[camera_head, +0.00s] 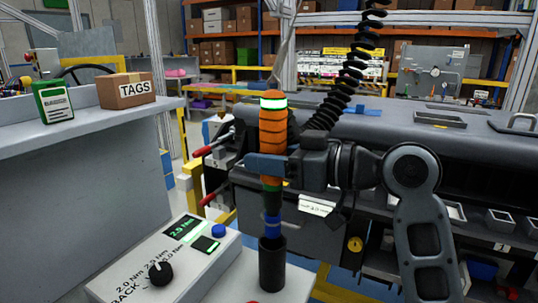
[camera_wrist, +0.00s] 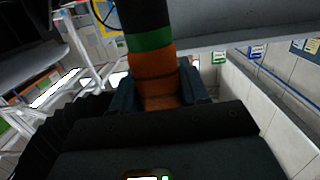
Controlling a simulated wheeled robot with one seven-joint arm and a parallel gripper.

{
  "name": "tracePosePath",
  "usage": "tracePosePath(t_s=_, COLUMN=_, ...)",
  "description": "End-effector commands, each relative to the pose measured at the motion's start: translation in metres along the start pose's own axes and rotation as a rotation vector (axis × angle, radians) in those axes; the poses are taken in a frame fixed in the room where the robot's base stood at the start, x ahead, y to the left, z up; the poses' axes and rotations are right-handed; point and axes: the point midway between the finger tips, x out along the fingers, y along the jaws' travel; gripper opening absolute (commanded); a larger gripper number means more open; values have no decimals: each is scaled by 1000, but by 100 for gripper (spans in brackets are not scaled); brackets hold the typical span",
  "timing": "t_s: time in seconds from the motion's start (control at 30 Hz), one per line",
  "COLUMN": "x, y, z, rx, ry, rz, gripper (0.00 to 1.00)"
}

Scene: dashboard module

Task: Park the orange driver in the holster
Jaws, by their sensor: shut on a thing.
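The orange driver (camera_head: 272,135) is upright in the head view, with a glowing white-green band near its top, a black lower body and a blue band near the bottom. My gripper (camera_head: 268,167) is shut on its orange grip from the right. The wrist view shows my gripper (camera_wrist: 160,92) with blue fingers on both sides of the orange driver (camera_wrist: 153,68). The holster (camera_head: 272,265) is a black upright tube directly below the driver. The driver's lower end meets the tube's mouth in the picture; I cannot tell how deep it sits, and its tip is hidden.
A TAGS carton (camera_head: 126,90) and a green box (camera_head: 53,101) sit on the left shelf. A coiled black cable (camera_head: 350,75) hangs behind my gripper.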

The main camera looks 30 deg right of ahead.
Motion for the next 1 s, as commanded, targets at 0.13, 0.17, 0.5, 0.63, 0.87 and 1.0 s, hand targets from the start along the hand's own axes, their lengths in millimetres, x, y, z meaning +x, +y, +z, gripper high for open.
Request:
tracePosePath(t_s=0.13, x=1, y=0, z=12, rx=0, ry=-1, rz=-1, gripper=0)
tracePosePath(t_s=0.17, x=2, y=0, z=14, rx=0, ry=-1, rz=-1, gripper=0)
tracePosePath(t_s=0.5, x=3, y=0, z=34, rx=1, ry=-1, rz=-1, gripper=0)
tracePosePath(t_s=0.63, x=4, y=-1, z=42, rx=1, ry=-1, rz=-1, gripper=0)
tracePosePath(t_s=0.87, x=5, y=-1, z=55, rx=0, ry=-1, rz=-1, gripper=0)
tracePosePath(t_s=1.0, x=6, y=-1, z=64, rx=0, ry=-1, rz=-2, gripper=0)
